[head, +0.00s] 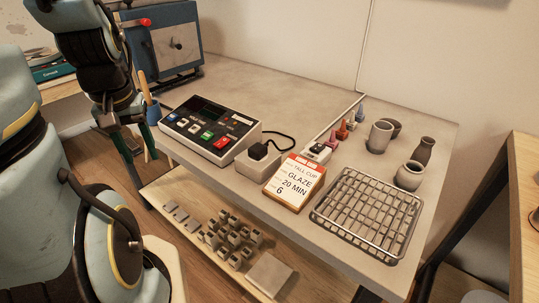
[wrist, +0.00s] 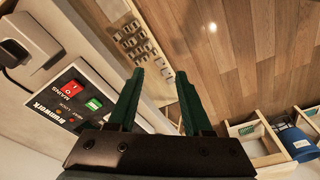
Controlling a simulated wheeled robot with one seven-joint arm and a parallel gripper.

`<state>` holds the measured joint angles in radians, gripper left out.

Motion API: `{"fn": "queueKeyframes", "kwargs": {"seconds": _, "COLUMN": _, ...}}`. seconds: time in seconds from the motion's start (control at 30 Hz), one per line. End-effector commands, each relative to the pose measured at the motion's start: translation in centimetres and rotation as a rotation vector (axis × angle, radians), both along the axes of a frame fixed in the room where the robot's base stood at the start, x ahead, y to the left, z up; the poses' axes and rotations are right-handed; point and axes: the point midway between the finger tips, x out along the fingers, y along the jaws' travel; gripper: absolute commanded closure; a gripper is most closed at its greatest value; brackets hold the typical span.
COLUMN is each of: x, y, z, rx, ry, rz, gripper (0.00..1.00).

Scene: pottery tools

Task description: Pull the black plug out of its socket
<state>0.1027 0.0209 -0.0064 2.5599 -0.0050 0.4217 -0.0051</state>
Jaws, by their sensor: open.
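The black plug (head: 259,151) sits in the top of a pale socket block (head: 255,168) on the table, with its black cord looping behind toward the control box. My gripper (head: 148,172) is left of the table's front edge, well apart from the plug. In the wrist view its two green fingers (wrist: 160,72) are spread with nothing between them.
A control box (head: 211,128) with coloured buttons stands between my gripper and the socket. Pots (head: 409,175) stand behind. A lower shelf (head: 180,195) holds small blocks.

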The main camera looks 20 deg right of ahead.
Motion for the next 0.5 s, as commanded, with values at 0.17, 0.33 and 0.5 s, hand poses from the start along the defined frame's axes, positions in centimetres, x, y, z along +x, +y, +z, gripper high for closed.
{"fn": "queueKeyframes", "kwargs": {"seconds": 0.17, "x": 0.0, "y": 0.0, "z": 0.0, "rx": 0.000, "ry": 0.000, "rz": 0.000, "gripper": 0.47}}
{"fn": "queueKeyframes", "kwargs": {"seconds": 0.33, "x": 0.5, "y": -1.4, "z": 0.5, "rx": 0.020, "ry": 0.007, "rz": -0.153, "gripper": 0.28}}
{"fn": "queueKeyframes", "kwargs": {"seconds": 0.5, "x": 1.6, "y": -6.7, "z": 1.7, "rx": 0.083, "ry": 0.035, "rz": -0.708, "gripper": 0.20}}
